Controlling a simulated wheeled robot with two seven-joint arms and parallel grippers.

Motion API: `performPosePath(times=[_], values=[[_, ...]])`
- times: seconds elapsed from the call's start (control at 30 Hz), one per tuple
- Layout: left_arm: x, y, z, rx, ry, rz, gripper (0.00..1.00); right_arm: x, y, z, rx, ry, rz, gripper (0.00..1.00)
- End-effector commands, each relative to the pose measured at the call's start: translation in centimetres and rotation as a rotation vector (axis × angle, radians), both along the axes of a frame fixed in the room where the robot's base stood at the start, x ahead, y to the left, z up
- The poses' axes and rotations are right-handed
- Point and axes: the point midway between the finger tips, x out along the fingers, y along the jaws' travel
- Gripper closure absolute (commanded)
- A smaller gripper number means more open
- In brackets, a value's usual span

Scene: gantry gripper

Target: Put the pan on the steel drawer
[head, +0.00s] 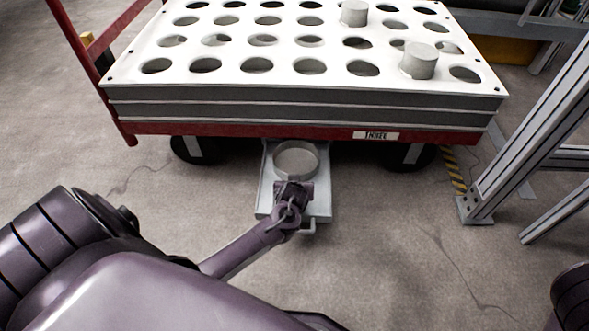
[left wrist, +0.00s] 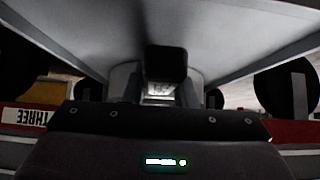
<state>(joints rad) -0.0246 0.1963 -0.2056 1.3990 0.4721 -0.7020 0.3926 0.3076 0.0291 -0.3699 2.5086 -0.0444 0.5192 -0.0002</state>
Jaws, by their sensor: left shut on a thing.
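The pan (head: 296,161) is a round, shallow grey metal dish. In the head view it is over the steel drawer (head: 266,191), a flat grey tray that sticks out from under the cart and has a handle at its front. My left gripper (head: 293,187) is shut on the pan's near side. In the left wrist view the pan (left wrist: 125,78) is partly hidden behind the dark gripper fingers (left wrist: 165,75), and the drawer (left wrist: 60,30) fills the top. I cannot tell whether the pan touches the drawer. My right gripper is out of view.
The red cart (head: 230,128) stands above the drawer, with black wheels on both sides. It carries a white slab (head: 335,65) with rows of holes and two pale cylinders. A metal frame (head: 525,130) stands at the right. The concrete floor in front is clear.

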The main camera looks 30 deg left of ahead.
Motion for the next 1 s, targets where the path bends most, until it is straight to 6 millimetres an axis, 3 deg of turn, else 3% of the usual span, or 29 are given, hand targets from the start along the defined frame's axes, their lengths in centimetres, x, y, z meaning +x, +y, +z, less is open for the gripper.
performPosePath(times=[0.37, 0.4, 0.53, 0.83, 1.0], values=[[0.1, 0.1, -0.1, 0.000, -0.005, 0.002, 1.00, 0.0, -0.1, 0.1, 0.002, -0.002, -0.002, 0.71], [0.1, 0.1, -0.1, 0.000, -0.002, 0.002, 0.71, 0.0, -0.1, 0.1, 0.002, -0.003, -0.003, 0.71], [0.1, 0.1, -0.1, 0.000, -0.003, 0.001, 0.54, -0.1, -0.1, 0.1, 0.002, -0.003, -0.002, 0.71], [0.1, 0.1, 0.0, 0.000, -0.003, 0.001, 0.53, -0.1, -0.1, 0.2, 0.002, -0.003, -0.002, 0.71], [-0.8, -0.5, 1.4, 0.000, -0.002, 0.001, 0.53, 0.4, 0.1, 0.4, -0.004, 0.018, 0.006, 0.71]])
